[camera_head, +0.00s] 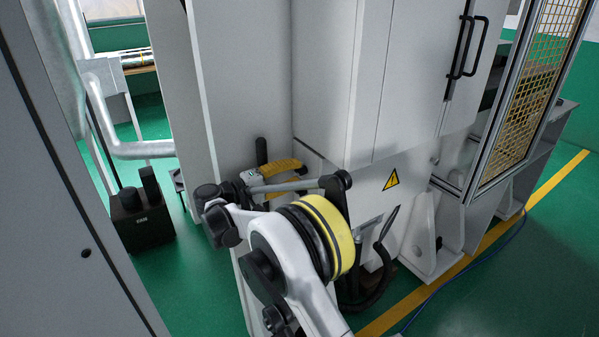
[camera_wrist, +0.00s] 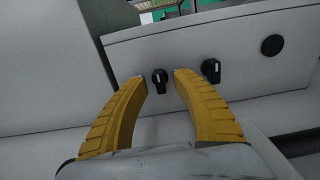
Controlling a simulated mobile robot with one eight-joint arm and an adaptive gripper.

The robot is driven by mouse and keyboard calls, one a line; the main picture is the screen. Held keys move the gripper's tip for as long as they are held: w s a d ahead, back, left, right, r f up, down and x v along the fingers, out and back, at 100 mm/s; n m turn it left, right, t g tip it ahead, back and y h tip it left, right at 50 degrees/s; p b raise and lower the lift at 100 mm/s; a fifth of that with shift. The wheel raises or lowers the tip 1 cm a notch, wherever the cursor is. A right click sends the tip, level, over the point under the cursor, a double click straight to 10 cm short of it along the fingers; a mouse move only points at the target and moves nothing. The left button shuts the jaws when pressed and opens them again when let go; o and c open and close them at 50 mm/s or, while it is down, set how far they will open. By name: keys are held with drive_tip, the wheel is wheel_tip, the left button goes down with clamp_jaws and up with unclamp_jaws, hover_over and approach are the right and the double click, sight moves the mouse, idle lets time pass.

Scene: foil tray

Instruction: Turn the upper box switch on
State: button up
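In the wrist view, two black rotary switches sit side by side on a light grey box face. The left switch (camera_wrist: 159,81) appears between the fingertips of my gripper (camera_wrist: 160,82), and the right switch (camera_wrist: 211,71) lies just outside the right finger. Each knob has a small white mark. I cannot tell which one is the upper switch. My gripper's yellow fingers are spread, with nothing held and no clear contact with a knob. In the head view my gripper (camera_head: 282,168) is by the grey machine housing, partly behind my arm; the switches are hidden there.
A round black part (camera_wrist: 272,45) sits on the box face to the right. A machine cabinet (camera_head: 330,80) with black handles (camera_head: 468,48) stands behind my arm. A yellow mesh guard (camera_head: 540,80) is at right. A black box (camera_head: 142,222) stands on the green floor at left.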

drive_tip(key=v, duration=1)
drive_tip(key=shift+s+a, duration=0.25)
drive_tip(key=shift+a, duration=0.05)
